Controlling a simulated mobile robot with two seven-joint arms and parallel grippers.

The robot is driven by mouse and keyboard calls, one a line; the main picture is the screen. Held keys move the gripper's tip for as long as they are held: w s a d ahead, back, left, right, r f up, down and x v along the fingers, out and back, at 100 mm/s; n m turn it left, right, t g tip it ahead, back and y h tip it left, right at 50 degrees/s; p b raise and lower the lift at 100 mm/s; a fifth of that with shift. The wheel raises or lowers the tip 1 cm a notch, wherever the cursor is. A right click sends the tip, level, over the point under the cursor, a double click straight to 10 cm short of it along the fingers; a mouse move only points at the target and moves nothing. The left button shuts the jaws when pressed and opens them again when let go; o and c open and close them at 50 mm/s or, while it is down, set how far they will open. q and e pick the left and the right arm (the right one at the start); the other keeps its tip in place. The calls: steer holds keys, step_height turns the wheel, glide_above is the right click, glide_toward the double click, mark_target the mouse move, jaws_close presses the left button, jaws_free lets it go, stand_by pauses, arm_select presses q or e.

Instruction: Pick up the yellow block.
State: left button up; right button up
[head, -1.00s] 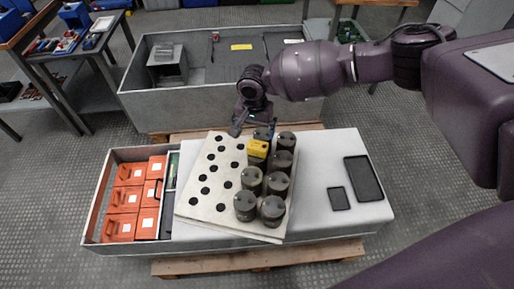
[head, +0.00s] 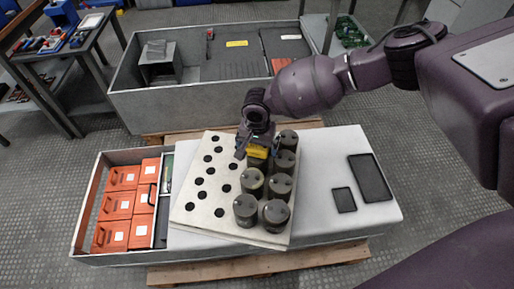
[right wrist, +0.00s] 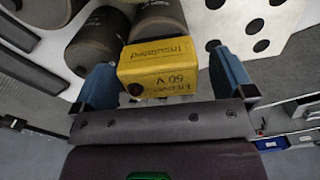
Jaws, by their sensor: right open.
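The yellow block (head: 257,152) sits on top of the dark capacitors at the far part of the white perforated board (head: 195,206). In the right wrist view the yellow block (right wrist: 158,66) shows printed text, including "50 V". My right gripper (head: 257,148) is at the block from above, with its blue fingers (right wrist: 165,85) apart, one on each side of it. My left gripper is not in view.
Several dark capacitors (head: 276,213) stand in rows on the board close to the block. Orange boxes (head: 118,205) fill a tray at the left. Two dark flat trays (head: 370,178) lie at the right. A grey bin (head: 190,106) stands behind.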

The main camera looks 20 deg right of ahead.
steer(key=c, duration=1.2)
steer(key=shift+o, duration=0.2)
steer(key=shift+r, duration=0.1)
